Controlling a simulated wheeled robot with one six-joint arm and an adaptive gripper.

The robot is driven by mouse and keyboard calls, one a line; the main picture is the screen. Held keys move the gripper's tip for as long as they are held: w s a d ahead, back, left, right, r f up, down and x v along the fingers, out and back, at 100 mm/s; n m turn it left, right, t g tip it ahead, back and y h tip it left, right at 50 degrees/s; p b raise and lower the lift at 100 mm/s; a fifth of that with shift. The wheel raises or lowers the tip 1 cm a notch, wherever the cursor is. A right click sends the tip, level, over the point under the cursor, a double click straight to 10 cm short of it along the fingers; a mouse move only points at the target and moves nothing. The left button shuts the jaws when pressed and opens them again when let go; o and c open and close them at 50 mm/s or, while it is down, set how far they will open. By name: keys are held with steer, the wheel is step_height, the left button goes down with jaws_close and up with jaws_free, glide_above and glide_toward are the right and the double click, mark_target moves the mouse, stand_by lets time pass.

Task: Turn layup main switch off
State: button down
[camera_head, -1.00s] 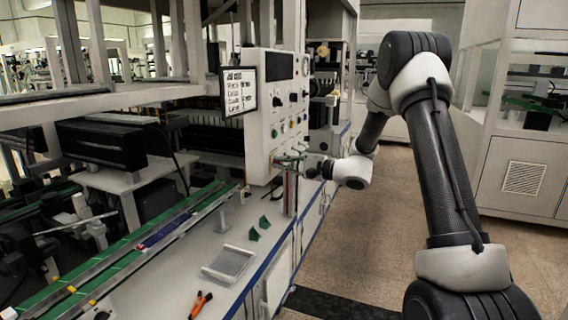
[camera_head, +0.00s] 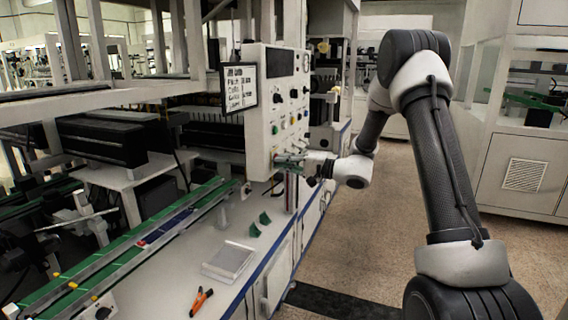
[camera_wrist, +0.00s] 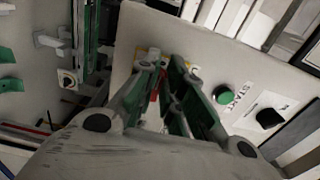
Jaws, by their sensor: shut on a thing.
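The white control panel (camera_head: 261,135) stands on the bench with its buttons and knobs facing right. My gripper (camera_head: 287,162) is at the panel's lower part, in front of its face. In the wrist view my gripper's (camera_wrist: 167,78) green-padded fingers reach to the panel face and are closed around a small part. A bit of red (camera_wrist: 154,84) shows between the fingers, with a yellow patch behind. This looks like the main switch, but the fingers hide most of it, and its position cannot be read.
A green START button (camera_wrist: 226,94) and a black knob (camera_wrist: 269,118) sit right of the fingers. A text screen (camera_head: 239,88) is fixed beside the panel. A clear box (camera_head: 228,262) and orange pliers (camera_head: 201,301) lie on the bench. The aisle floor (camera_head: 345,235) is open.

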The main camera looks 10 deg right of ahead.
steer(key=shift+f, duration=0.1)
steer(key=c, duration=1.5)
jaws_free()
steer(key=shift+c, duration=0.2)
steer(key=v, duration=1.2)
